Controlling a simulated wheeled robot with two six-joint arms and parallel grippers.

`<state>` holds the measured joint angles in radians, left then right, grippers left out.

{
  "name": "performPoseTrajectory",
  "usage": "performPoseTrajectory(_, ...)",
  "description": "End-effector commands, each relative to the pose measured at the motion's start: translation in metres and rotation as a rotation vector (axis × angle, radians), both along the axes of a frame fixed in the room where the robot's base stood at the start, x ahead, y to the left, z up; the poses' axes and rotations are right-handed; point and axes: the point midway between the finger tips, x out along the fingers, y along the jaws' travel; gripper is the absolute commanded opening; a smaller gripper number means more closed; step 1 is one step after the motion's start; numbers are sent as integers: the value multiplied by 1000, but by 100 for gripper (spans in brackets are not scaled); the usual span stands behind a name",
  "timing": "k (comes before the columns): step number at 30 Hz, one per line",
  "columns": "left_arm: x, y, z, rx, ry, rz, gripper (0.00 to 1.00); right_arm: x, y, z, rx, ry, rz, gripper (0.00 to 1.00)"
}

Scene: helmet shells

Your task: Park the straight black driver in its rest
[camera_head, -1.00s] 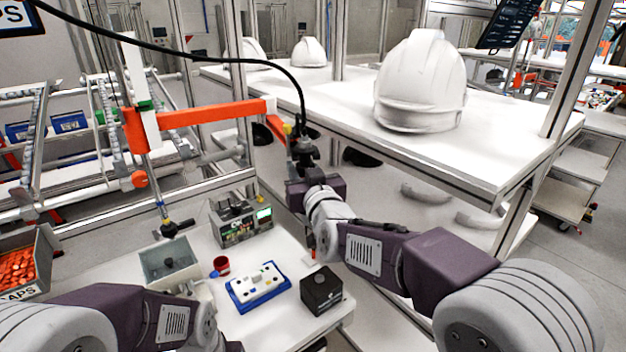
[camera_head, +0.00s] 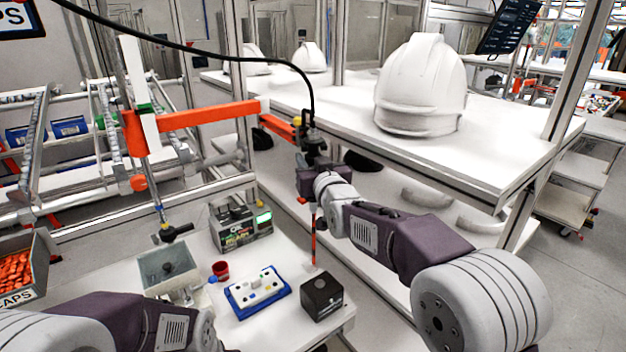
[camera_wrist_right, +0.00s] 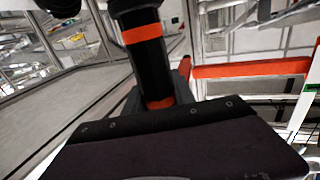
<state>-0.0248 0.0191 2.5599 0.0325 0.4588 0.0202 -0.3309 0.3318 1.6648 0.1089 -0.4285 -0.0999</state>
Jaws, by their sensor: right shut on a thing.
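The straight black driver (camera_head: 313,146) hangs upright on a black cable, with its thin red-marked tip pointing down. My right gripper (camera_head: 312,182) is shut around its body. In the right wrist view the driver (camera_wrist_right: 142,55) shows as a black cylinder with orange bands between the fingers. The tip hangs in the picture just above a black block with a dark top (camera_head: 321,296) at the table's right edge; I cannot tell whether that block is the rest, nor the gap in depth.
The white table (camera_head: 270,328) also holds a blue tray (camera_head: 258,302), a red cup (camera_head: 221,269), a grey bin (camera_head: 168,283) and a controller box (camera_head: 230,238). An orange support arm (camera_head: 205,114) reaches near the driver. A shelf with a white helmet (camera_head: 420,85) stands behind right.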

Motion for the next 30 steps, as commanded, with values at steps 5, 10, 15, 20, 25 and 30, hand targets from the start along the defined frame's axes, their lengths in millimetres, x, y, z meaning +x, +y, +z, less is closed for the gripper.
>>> performPoseTrajectory(5, 0, 0, 0, 0, 0, 0, 36, 0, 0, 0, 0, 0, 0, 0)
performPoseTrajectory(10, 0, 0, -3, 0, -1, 0, 36, -1, 1, 0, 0, -1, 0, 0)
performPoseTrajectory(15, 0, 0, -4, 0, 0, 0, 36, -1, 1, 0, 0, 0, 0, 56)
performPoseTrajectory(20, 0, 0, -4, 0, 1, 0, 36, -1, 1, 0, 0, 0, 0, 56)
performPoseTrajectory(25, 0, 0, -4, 0, 1, 0, 36, 0, 1, -3, -1, 4, 0, 82)
performPoseTrajectory(30, -1, 0, -4, 0, 2, 0, 36, 0, 1, -2, -1, 2, 0, 91)
